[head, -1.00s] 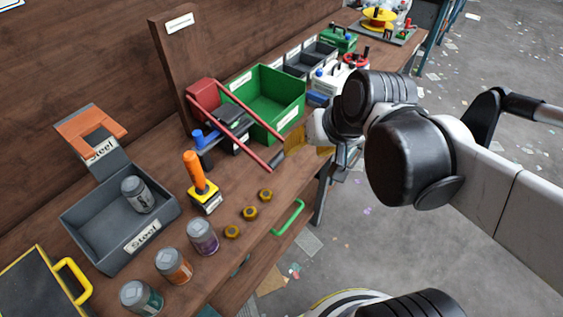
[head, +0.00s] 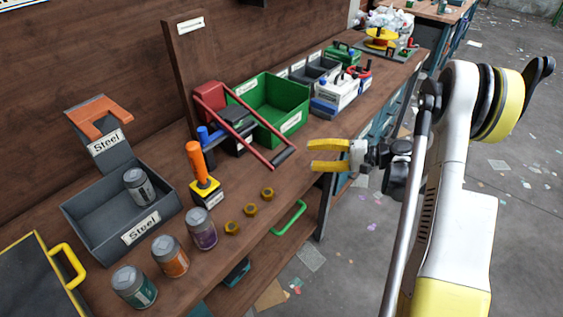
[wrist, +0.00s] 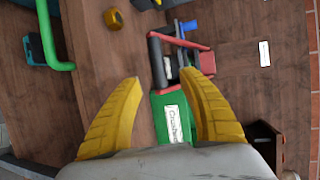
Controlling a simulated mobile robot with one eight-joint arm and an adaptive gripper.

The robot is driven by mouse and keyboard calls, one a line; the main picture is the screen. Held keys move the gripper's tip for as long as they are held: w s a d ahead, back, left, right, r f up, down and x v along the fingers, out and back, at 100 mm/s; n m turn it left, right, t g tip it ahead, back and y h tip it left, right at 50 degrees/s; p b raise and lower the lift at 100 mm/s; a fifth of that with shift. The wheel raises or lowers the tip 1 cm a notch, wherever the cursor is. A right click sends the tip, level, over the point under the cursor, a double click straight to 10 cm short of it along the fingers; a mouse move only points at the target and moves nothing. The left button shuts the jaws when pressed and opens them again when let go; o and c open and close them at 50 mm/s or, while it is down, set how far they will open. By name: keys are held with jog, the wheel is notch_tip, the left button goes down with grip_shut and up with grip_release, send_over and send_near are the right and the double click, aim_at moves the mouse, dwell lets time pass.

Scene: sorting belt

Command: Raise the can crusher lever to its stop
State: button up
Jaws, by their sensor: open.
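The can crusher (head: 236,124) stands on the bench against an upright wooden board, with a red body and a dark block. Its lever (head: 264,157) is a pair of red bars ending in a black crossbar grip (head: 284,157), lowered toward the bench front. My gripper (head: 312,155) has yellow fingers, open and empty, just right of the black grip and apart from it. In the wrist view the open fingers (wrist: 165,90) point toward the lever's black grip (wrist: 157,62), with the green bin between and below them.
A green bin (head: 299,119) sits right behind the lever. An orange-handled tool (head: 201,173), several brass nuts (head: 251,210), loose cans (head: 200,228) and a grey Steel bin (head: 90,190) stand left. A white-blue box (head: 335,97) stands behind my gripper.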

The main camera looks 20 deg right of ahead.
aim_at(287, 157)
jog(key=b+x, duration=0.1)
jog(key=x, duration=0.4)
jog(key=b+x, duration=0.2)
jog(key=x, duration=0.3)
jog(key=shift+w+a+f+b, duration=0.1)
jog(key=shift+a+f+b, duration=0.1)
jog(key=shift+f+b, duration=0.1)
grip_shut()
